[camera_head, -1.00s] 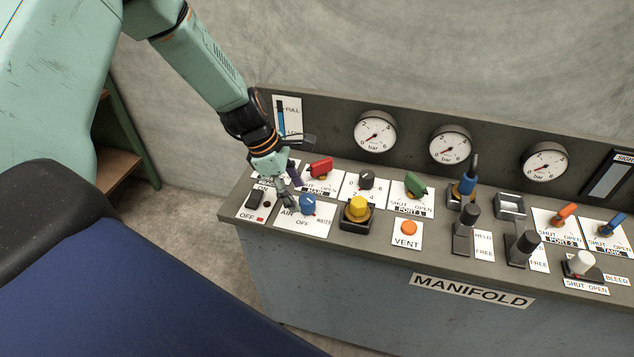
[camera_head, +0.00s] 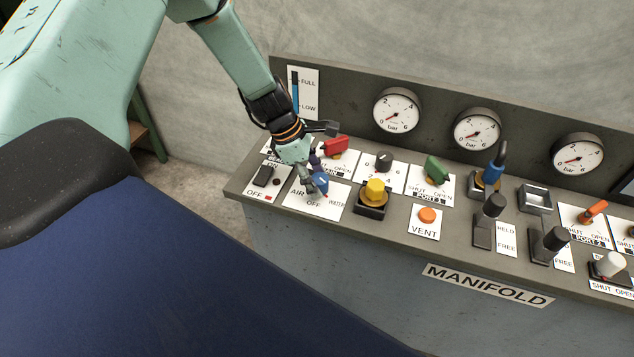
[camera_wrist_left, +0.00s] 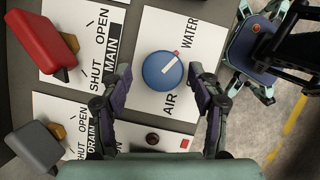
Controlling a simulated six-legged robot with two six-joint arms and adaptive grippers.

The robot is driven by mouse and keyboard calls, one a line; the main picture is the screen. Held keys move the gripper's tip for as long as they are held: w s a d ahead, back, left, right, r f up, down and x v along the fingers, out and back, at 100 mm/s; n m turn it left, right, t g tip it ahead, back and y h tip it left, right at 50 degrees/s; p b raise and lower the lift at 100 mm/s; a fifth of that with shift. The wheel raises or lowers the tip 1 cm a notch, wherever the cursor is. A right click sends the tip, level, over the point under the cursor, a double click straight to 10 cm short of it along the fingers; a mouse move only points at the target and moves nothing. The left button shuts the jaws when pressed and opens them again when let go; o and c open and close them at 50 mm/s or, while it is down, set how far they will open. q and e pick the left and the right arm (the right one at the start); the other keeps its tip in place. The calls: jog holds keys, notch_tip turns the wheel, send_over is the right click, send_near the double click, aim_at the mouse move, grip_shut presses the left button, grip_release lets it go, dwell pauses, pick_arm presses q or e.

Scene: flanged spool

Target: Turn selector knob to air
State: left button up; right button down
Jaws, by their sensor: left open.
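The round blue selector knob (camera_head: 321,184) sits on a white plate (camera_head: 330,205) marked AIR at left, OFF in front and WATER at right. In the wrist view, the knob (camera_wrist_left: 160,72) has a white pointer bar with a red tip, slanting up and right, closer to WATER than AIR. My left gripper (camera_head: 311,176) is over the knob's left side in the head view, hiding part of it. In the wrist view, the open left gripper (camera_wrist_left: 160,76) has one finger on each side of the knob, with gaps visible. The OFF mark does not show there. My right gripper is not in view.
The red MAIN handle (camera_head: 335,146) stands close behind the gripper. The dark DRAIN handle (camera_wrist_left: 38,147) is near the left finger. A gauge panel rises behind.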

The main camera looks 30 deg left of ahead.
pick_arm(q)
jog(key=shift+d, duration=0.55)
jog(key=shift+w+d, duration=0.15)
jog(key=shift+d, duration=0.25)
jog(key=shift+a+f, duration=0.2)
jog(key=shift+a, duration=0.4)
jog(key=c, duration=0.4)
jog(key=shift+d+r, duration=0.1)
jog(key=shift+r, duration=0.05)
jog(key=shift+c, duration=1.3)
jog(key=shift+d, duration=0.3)
jog(key=c, duration=0.3)
jog(key=shift+a, duration=0.15)
jog(key=shift+c, duration=1)
